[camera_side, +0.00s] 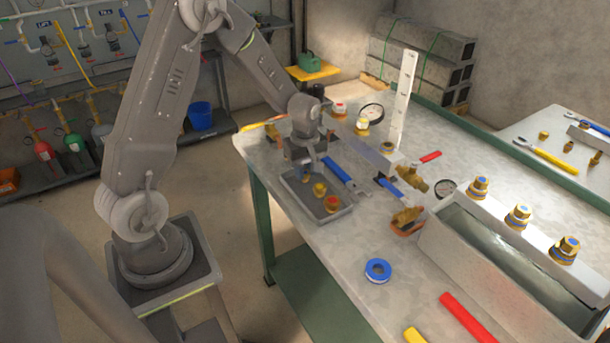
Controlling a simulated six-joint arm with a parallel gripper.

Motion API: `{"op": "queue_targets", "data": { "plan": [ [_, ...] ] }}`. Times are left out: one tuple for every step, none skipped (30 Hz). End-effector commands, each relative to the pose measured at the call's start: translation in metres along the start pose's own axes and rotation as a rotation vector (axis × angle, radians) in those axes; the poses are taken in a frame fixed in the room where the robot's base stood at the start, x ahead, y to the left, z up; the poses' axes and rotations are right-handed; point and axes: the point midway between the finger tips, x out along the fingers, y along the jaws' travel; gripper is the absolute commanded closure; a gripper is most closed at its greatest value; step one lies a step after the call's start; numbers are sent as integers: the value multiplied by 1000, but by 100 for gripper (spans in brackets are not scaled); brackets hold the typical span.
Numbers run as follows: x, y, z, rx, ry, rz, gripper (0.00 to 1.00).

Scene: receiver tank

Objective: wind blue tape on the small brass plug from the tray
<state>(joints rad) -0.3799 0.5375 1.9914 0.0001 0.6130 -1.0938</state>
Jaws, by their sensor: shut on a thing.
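My gripper (309,172) points down at the far end of a grey tray (292,196) on the bench. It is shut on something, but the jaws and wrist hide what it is. Two plugs show in the tray, nearer the camera than my gripper: a small brass one (319,189) and a larger one with a red-orange top (332,204). The small brass plug may be a different one from the held thing; I cannot tell. A roll of blue tape (378,271) lies flat on the bench, right of and nearer than the tray, apart from my gripper.
A blue-handled tool (340,172) lies just right of the tray. Brass valve fittings (407,215) stand beside a water-filled tank (495,245) with brass fittings on its rim. A white upright scale (403,98) rises behind. The bench (300,240) is clear between tray and tape.

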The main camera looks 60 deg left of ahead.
Motion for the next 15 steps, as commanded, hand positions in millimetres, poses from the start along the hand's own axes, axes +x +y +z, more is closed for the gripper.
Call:
{"op": "queue_targets", "data": {
  "plan": [
    [0, 0, 0, 0, 0, 0, 90],
    [0, 0, 0, 0, 0, 0, 92],
    [0, 0, 0, 0, 0, 0, 96],
    [0, 0, 0, 0, 0, 0, 99],
    [0, 0, 0, 0, 0, 0, 100],
    [0, 0, 0, 0, 0, 0, 100],
    [0, 0, 0, 0, 0, 0, 100],
    [0, 0, 0, 0, 0, 0, 100],
    [0, 0, 0, 0, 0, 0, 100],
    [0, 0, 0, 0, 0, 0, 100],
    [0, 0, 0, 0, 0, 0, 100],
    [0, 0, 0, 0, 0, 0, 100],
    [0, 0, 0, 0, 0, 0, 100],
    [0, 0, 0, 0, 0, 0, 100],
    [0, 0, 0, 0, 0, 1, 100]
  ]
}}
